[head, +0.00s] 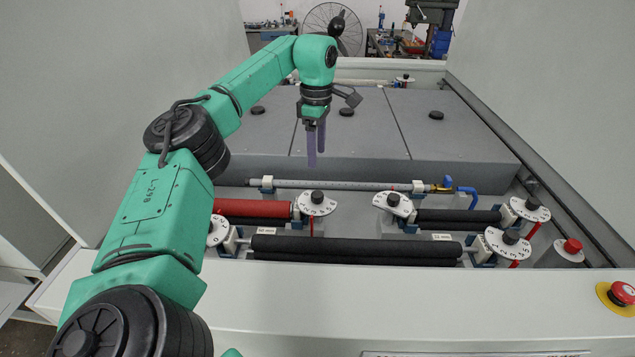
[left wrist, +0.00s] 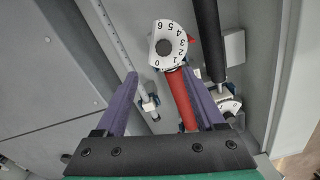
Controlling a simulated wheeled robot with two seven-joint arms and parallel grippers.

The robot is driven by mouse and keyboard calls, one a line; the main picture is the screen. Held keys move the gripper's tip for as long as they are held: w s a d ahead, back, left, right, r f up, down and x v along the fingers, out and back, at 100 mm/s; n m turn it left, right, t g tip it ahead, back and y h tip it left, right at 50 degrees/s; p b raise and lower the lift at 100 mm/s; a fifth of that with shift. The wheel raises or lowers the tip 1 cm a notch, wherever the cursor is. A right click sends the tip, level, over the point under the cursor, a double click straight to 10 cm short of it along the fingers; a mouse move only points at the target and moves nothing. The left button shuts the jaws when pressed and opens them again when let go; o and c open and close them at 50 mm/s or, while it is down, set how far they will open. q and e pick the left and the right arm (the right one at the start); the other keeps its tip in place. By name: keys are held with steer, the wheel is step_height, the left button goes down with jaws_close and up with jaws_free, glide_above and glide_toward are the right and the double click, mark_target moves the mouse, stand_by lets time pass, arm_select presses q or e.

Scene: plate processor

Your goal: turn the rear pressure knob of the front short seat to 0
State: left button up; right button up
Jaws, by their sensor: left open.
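My left gripper (head: 316,158) points down over the panel, its purple fingers apart and empty. It hangs behind and above a white numbered knob (head: 317,204) at the right end of a red roller (head: 253,208). In the left wrist view, a knob (left wrist: 168,45) with digits 0 to 6 lies beyond the open fingers, and the red roller (left wrist: 183,100) runs between them. Other white knobs stand at the left (head: 218,231), centre (head: 394,203) and right, one rear (head: 530,209) and one front (head: 508,242). I cannot tell which is the named knob. My right gripper is out of view.
A long black roller (head: 355,248) lies in front, a shorter one (head: 458,216) at right. A silver bar (head: 340,185) with a blue hose (head: 467,194) runs before raised grey blocks (head: 445,150).

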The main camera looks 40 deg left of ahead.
arm_select(q)
step_height(320, 180, down, 3)
steer(key=s+d, duration=0.1)
steer(key=s, duration=0.1)
steer(key=p, duration=0.2)
glide_above(317, 194)
step_height(317, 194, down, 5)
steer(key=shift+s+f, duration=0.15)
steer(key=f, duration=0.3)
steer(key=shift+w+a+f, duration=0.2)
steer(key=shift+w+f, duration=0.1)
steer(key=shift+f, duration=0.05)
steer(key=shift+d+f+p, duration=0.1)
steer(key=shift+f+p, duration=0.15)
steer(key=shift+p, duration=0.05)
steer(key=shift+s+d, duration=0.1)
steer(key=shift+s, duration=0.15)
steer(key=shift+f, duration=0.1)
steer(key=c, duration=1)
jaws_close()
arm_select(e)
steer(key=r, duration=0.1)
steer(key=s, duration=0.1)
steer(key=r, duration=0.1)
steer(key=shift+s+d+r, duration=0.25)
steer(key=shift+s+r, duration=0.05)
